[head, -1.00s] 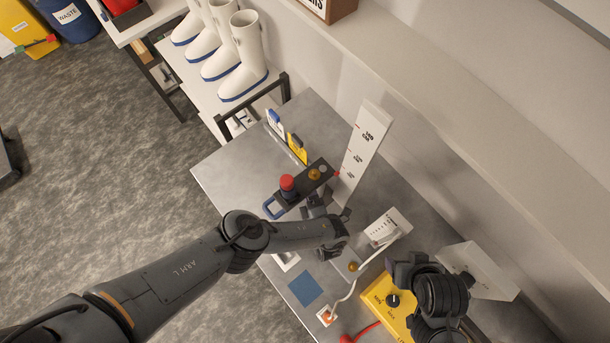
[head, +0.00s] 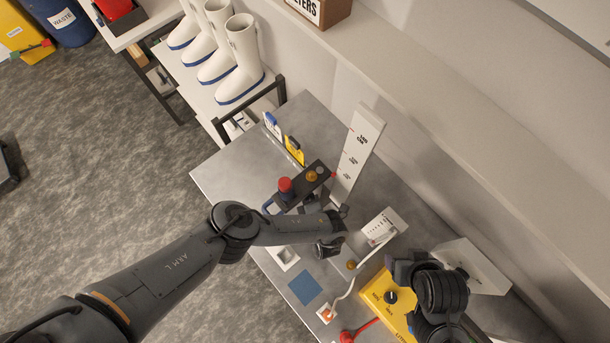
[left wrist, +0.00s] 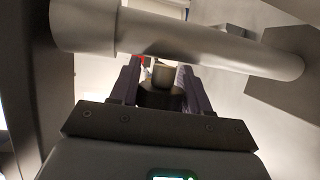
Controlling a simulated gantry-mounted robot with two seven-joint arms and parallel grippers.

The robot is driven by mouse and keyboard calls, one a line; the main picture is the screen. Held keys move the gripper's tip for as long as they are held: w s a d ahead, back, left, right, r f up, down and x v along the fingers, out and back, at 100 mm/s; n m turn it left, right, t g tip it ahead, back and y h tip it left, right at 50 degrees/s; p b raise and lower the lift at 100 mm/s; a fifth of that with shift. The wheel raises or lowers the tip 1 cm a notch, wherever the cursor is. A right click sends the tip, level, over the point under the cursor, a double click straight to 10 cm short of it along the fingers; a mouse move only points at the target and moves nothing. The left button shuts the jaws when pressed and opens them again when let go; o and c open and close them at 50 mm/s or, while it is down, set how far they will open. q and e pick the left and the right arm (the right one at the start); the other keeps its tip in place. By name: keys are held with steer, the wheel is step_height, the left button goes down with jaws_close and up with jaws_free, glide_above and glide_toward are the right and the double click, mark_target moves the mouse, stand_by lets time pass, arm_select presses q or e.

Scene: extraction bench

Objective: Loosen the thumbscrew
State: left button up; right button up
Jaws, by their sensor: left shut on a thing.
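A dark bracket (head: 300,190) with a red knob (head: 285,184) and an amber knob (head: 311,176) sits beside the white upright scale (head: 358,150) on the bench. My left gripper (head: 318,204) is at the bracket's near side, close to the foot of the scale. In the left wrist view its two fingers are shut on a dark round piece with a pale end, which I take as the thumbscrew (left wrist: 161,97). The fingers partly hide it, and its turn angle cannot be read. My right gripper (head: 402,272) hangs over the yellow box; its fingertips are not clear.
A grey tube (left wrist: 210,40) crosses close above the left fingers in the wrist view. A white sloped panel (head: 381,230), a yellow box with a black dial (head: 391,297) and cables lie to the right. A blue square (head: 305,288) lies near the front edge.

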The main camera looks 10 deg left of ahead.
arm_select(q)
steer(key=shift+f+g, duration=0.1)
steer(key=shift+g, duration=0.2)
steer(key=o, duration=1)
steer(key=shift+c, duration=0.2)
steer(key=shift+s+d, duration=0.1)
steer(key=shift+s, duration=0.1)
steer(key=p+v, duration=0.3)
steer(key=v, duration=0.7)
steer(key=shift+r+p, duration=0.2)
steer(key=shift+p, duration=0.15)
